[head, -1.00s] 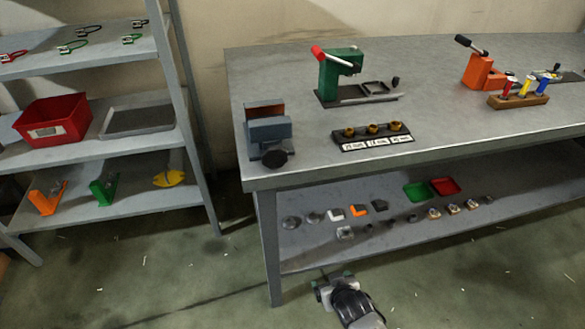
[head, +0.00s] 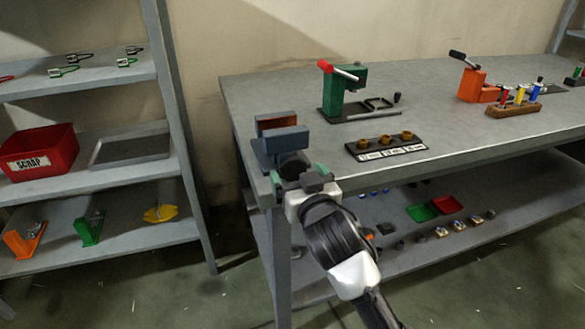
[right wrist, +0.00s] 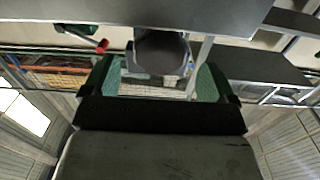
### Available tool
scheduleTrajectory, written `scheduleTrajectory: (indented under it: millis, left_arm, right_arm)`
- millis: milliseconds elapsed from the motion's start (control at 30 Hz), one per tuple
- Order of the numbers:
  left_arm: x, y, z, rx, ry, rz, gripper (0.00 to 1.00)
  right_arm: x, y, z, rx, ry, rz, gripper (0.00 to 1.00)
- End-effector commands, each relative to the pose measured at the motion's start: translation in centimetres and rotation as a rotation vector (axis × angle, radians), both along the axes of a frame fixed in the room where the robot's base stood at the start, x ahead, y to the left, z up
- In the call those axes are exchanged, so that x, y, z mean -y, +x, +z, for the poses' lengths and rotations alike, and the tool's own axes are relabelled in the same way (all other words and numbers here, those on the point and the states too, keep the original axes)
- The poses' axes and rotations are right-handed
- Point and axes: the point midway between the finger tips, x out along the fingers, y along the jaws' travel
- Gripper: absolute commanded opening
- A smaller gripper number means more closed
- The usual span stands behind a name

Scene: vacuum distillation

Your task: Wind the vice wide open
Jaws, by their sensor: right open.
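The blue-grey vice (head: 283,141) stands at the left front corner of the workbench. A gap with brownish inner faces shows between its two jaws. Its dark round knob (head: 291,167) faces the front edge and is partly covered by my right gripper (head: 299,178). That gripper is open, with its green-tipped fingers to either side of the knob. In the right wrist view the knob (right wrist: 162,52) shows between the two open fingertips (right wrist: 160,80), with room on both sides. I cannot tell whether a finger touches it. My left gripper is not in view.
A green press (head: 343,92) and a dark tray with brass cups (head: 386,147) stand right of the vice. An orange press (head: 478,83) is farther right. A shelf with a red scrap bin (head: 40,152) stands left. The bench's lower shelf holds small parts.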

Motion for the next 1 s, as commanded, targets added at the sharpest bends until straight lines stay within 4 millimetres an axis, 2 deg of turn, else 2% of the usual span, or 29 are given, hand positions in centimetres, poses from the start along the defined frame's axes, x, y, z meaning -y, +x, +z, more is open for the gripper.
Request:
scheduleTrajectory:
  millis: [100, 233, 633, 933, 1000]
  left_arm:
    - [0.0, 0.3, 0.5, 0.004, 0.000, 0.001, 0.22]
    - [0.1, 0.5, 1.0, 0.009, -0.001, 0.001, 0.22]
    - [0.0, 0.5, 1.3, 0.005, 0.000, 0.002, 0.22]
    - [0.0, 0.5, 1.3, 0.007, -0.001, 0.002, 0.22]
    - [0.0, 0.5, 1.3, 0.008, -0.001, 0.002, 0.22]
  right_arm:
    - [-0.6, 1.9, -0.1, 0.000, -0.001, 0.000, 0.88]
    - [-1.0, 3.2, -0.1, 0.000, -0.001, 0.000, 0.88]
    - [-1.2, 3.8, -0.1, 0.000, 0.000, 0.000, 0.88]
    - [-1.2, 3.8, -0.1, -0.001, 0.000, 0.000, 0.42]
    - [-1.2, 3.8, -0.1, -0.001, 0.000, 0.000, 0.39]
